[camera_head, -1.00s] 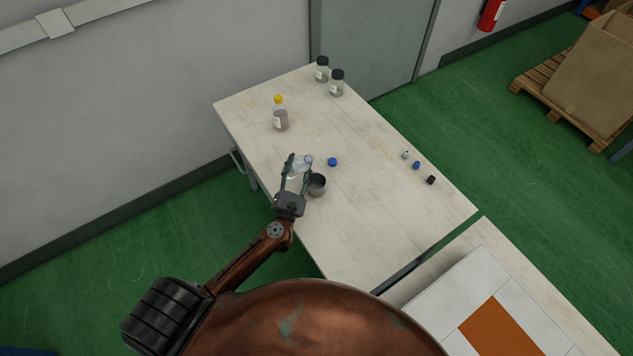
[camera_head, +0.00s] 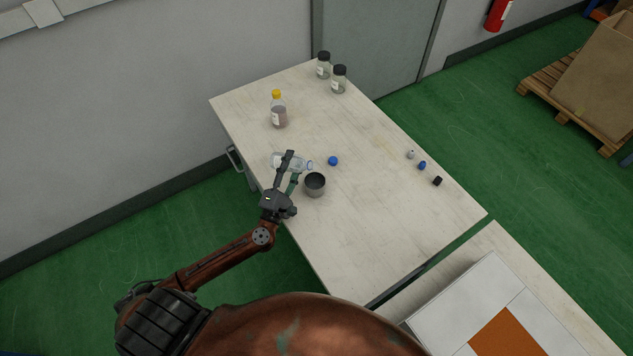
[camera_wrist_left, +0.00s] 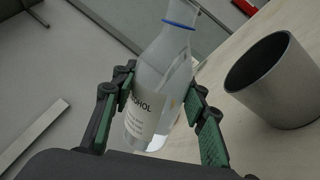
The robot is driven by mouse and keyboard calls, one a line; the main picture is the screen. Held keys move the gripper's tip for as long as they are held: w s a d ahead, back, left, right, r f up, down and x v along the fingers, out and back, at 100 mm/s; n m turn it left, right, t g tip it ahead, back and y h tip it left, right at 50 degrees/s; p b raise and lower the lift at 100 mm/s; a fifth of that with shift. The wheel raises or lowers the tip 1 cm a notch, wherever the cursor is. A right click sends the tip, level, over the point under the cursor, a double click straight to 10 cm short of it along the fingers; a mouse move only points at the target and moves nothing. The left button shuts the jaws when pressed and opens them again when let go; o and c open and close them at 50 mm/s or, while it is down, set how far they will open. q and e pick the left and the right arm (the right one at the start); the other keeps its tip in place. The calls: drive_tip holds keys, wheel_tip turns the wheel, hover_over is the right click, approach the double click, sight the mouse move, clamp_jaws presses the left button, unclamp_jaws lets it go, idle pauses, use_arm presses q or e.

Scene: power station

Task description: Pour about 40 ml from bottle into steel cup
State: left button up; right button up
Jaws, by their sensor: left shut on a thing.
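My left gripper (camera_head: 290,170) is shut on a clear bottle (camera_head: 304,163), which it holds tilted, nearly on its side, with the neck to the right. In the left wrist view the bottle (camera_wrist_left: 160,85) sits between the green finger pads, has no cap, and has a label ending in "OHOL". The steel cup (camera_head: 315,190) stands upright on the table just to the right of the gripper; its dark opening faces up. The steel cup also shows at the right of the left wrist view (camera_wrist_left: 283,90). No liquid stream is visible. My right gripper is not in view.
A blue cap (camera_head: 333,161) lies on the table (camera_head: 370,220) beyond the cup. A yellow-capped bottle (camera_head: 279,114) and two dark-capped jars (camera_head: 323,66) (camera_head: 339,80) stand farther back. Several small items, including a black one (camera_head: 437,181), lie near the right edge. The middle is clear.

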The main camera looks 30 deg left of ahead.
use_arm(q)
drive_tip(key=shift+a+f+m, duration=0.15)
drive_tip(key=shift+m, duration=0.35)
drive_tip(key=shift+r+p, duration=0.2)
drive_tip(key=shift+p, duration=0.2)
drive_tip(key=shift+f+m+h, duration=0.15)
drive_tip(key=shift+m+h, duration=0.25)
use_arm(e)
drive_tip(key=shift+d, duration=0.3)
use_arm(q)
drive_tip(key=shift+a+f, duration=0.1)
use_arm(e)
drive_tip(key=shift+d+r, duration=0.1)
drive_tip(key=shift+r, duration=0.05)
use_arm(q)
drive_tip(key=shift+m, duration=0.6)
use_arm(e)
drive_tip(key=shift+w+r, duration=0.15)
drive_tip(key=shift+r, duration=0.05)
use_arm(q)
drive_tip(key=shift+f+m+h+p, duration=0.1)
drive_tip(key=shift+m+h+p, duration=0.3)
drive_tip(key=shift+p, duration=0.05)
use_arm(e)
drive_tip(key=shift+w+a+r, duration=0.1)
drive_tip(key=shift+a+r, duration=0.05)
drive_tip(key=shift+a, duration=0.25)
